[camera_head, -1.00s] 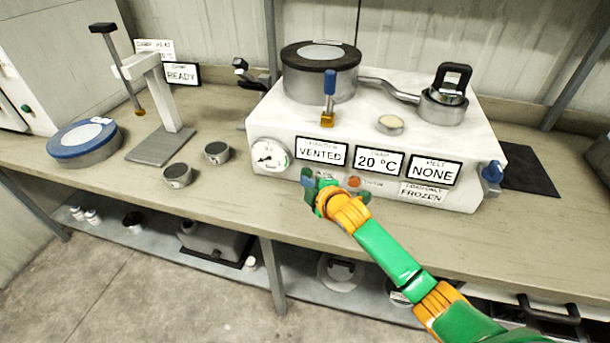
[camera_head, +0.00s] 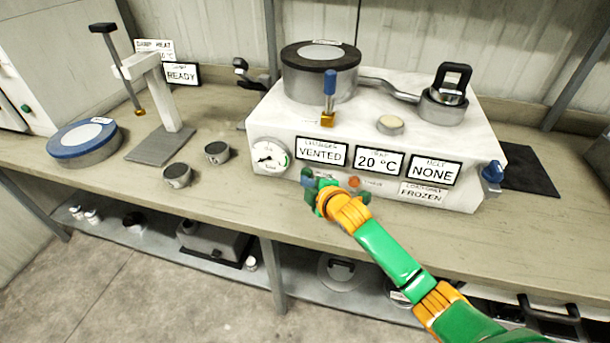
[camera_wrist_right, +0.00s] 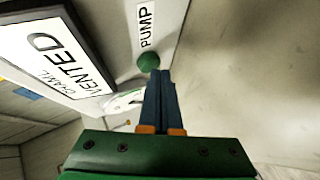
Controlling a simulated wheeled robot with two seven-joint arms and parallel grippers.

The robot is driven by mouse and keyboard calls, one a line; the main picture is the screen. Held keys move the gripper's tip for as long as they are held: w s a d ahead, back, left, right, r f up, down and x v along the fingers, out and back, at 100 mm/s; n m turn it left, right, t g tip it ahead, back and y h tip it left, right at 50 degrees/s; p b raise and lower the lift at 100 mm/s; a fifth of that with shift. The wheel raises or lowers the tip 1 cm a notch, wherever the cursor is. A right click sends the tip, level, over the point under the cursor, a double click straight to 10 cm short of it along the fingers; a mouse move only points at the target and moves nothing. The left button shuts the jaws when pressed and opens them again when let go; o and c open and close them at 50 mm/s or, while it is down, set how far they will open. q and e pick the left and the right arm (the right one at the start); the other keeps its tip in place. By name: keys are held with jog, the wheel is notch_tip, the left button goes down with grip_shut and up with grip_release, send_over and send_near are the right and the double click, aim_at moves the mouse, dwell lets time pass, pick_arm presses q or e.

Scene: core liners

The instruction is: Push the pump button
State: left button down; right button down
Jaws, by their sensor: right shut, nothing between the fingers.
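The green pump button (camera_wrist_right: 148,62) shows in the right wrist view on the white machine's front, below its PUMP label (camera_wrist_right: 146,26). In the head view my right gripper hides it. My right gripper (camera_head: 310,185) is at the machine's front face, under the VENTED display (camera_head: 321,151). Its fingers are shut and empty; in the right wrist view the blue fingertips (camera_wrist_right: 158,78) overlap the button's lower right edge. I cannot tell whether they touch it. The white machine (camera_head: 280,122) stands on the bench. My left gripper is not in view.
A pressure gauge (camera_head: 268,157) sits left of the gripper and an orange button (camera_head: 354,182) right of it. Two small dark-topped tins (camera_head: 177,175) and a grey-white press stand (camera_head: 170,110) are on the bench to the left. The bench's front strip is clear.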

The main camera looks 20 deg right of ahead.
jog(key=shift+w, duration=0.1)
jog(key=shift+w+d, duration=0.25)
